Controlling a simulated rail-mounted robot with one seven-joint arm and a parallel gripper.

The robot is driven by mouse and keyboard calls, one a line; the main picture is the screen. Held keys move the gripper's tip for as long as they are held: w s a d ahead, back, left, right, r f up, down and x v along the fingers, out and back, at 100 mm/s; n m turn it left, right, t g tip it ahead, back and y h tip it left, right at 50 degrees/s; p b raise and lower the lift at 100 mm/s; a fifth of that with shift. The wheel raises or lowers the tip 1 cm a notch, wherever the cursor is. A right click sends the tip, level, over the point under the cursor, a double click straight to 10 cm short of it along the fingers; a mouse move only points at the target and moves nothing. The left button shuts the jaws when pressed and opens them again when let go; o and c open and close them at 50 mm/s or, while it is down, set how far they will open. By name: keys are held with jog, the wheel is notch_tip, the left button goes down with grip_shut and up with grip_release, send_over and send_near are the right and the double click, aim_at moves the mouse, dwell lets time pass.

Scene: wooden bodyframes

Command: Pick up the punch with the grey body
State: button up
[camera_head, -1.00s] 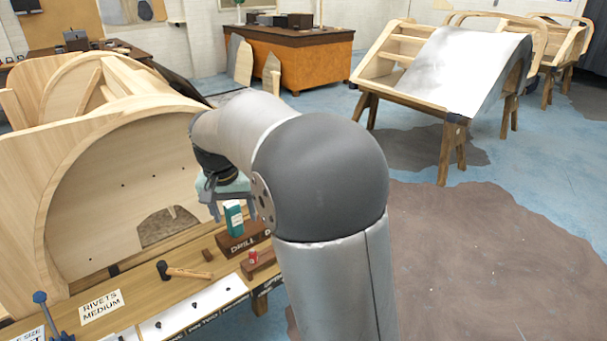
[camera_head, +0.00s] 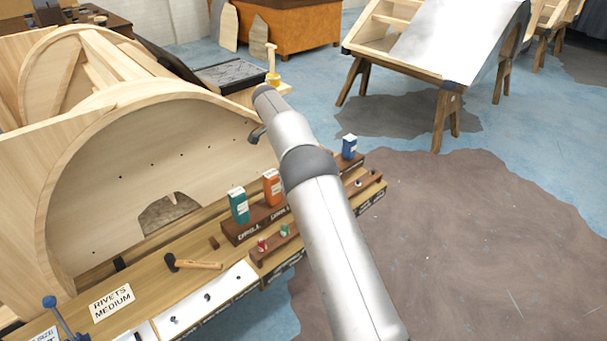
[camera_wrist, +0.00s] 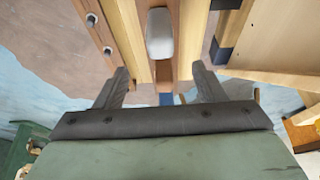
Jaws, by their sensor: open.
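A light grey block with rounded edges (camera_wrist: 160,35) stands on a brown wooden strip at the top middle of the wrist view. It is the only grey body I make out there, and I cannot tell for sure that it is the punch. My gripper (camera_wrist: 160,72) is open and empty, its dark fingers pointing toward the block from either side of its line. The block appears beyond the fingertips, not between them. In the head view my arm covers part of the rack, and the grey block and my gripper are hidden.
The stepped rack (camera_head: 240,230) holds a teal box (camera_head: 238,206), an orange box (camera_head: 271,188) and a blue box (camera_head: 349,147). Small red (camera_head: 262,245) and green (camera_head: 285,230) pieces sit on its lower step. A hammer (camera_head: 195,265) lies left. A curved wooden frame (camera_head: 110,200) stands behind.

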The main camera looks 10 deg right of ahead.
jog(key=p+x, duration=0.3)
jog(key=x, duration=0.7)
jog(key=shift+w+d+f, duration=0.15)
jog(key=shift+f, duration=0.2)
jog(key=shift+c, duration=0.3)
jog(key=c, duration=1.2)
jog(key=shift+r, duration=0.1)
